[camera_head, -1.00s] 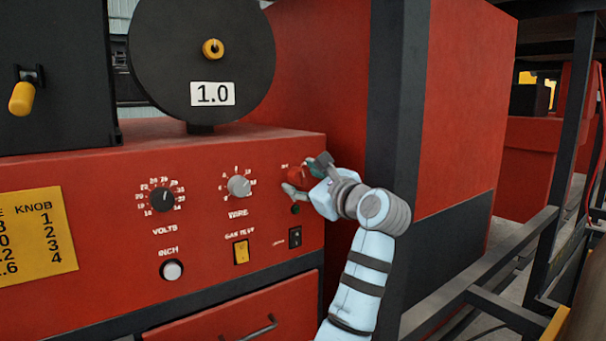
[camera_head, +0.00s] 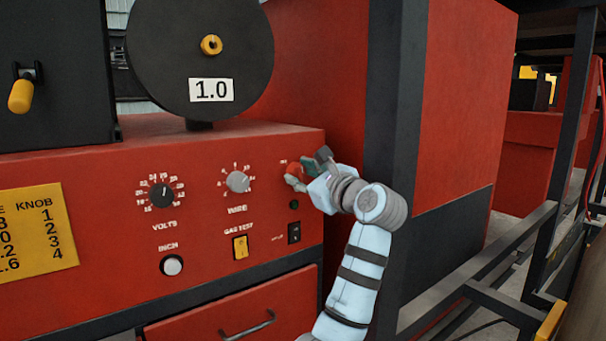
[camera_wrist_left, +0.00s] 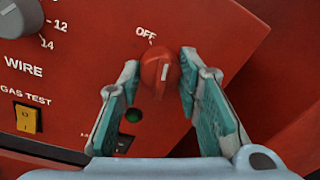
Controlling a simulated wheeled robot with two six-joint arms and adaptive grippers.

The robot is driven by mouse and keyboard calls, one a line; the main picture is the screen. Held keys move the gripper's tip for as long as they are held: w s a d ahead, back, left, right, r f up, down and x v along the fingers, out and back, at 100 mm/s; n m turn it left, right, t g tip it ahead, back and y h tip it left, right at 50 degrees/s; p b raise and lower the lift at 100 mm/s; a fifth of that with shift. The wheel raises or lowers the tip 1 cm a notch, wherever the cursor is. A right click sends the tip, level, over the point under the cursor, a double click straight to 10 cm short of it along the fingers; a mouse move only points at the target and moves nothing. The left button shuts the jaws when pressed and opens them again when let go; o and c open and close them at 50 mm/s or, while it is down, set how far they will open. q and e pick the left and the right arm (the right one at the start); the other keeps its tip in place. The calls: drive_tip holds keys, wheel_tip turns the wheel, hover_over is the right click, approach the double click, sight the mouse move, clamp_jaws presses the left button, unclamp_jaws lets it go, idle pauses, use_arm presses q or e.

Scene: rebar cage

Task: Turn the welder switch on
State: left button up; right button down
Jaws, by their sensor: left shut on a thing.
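The welder (camera_head: 210,270) is a red cabinet with a front control panel. Its switch is a round red knob (camera_head: 292,170) at the panel's upper right, also seen in the left wrist view (camera_wrist_left: 158,74). The OFF label (camera_wrist_left: 146,35) is above the knob. The knob's white mark points upward, a little right of that label. My left gripper (camera_head: 300,170) is at the knob, with one teal-padded finger on each side, and is shut on it. The fingers partly hide the knob in the head view. My right gripper is not in view.
The wire dial (camera_head: 238,182), volts dial (camera_head: 162,195), yellow gas test switch (camera_head: 240,247) and a small black switch (camera_head: 294,232) are near the knob. A green indicator (camera_wrist_left: 134,115) is just below it. A dark post (camera_head: 395,130) stands right of the panel.

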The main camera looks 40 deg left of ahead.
use_arm(q)
drive_tip(key=m+p, duration=0.4)
drive_tip(key=m, duration=0.2)
drive_tip(key=shift+r, duration=0.15)
drive_tip(key=m+p, duration=0.3)
drive_tip(key=shift+g+h, duration=0.3)
drive_tip(key=shift+w+m+p, duration=0.1)
drive_tip(key=shift+m+p, duration=0.6)
drive_tip(key=shift+m, duration=0.5)
drive_tip(key=o, duration=1.1)
drive_tip(key=shift+o, duration=0.2)
drive_tip(key=v, duration=1.2)
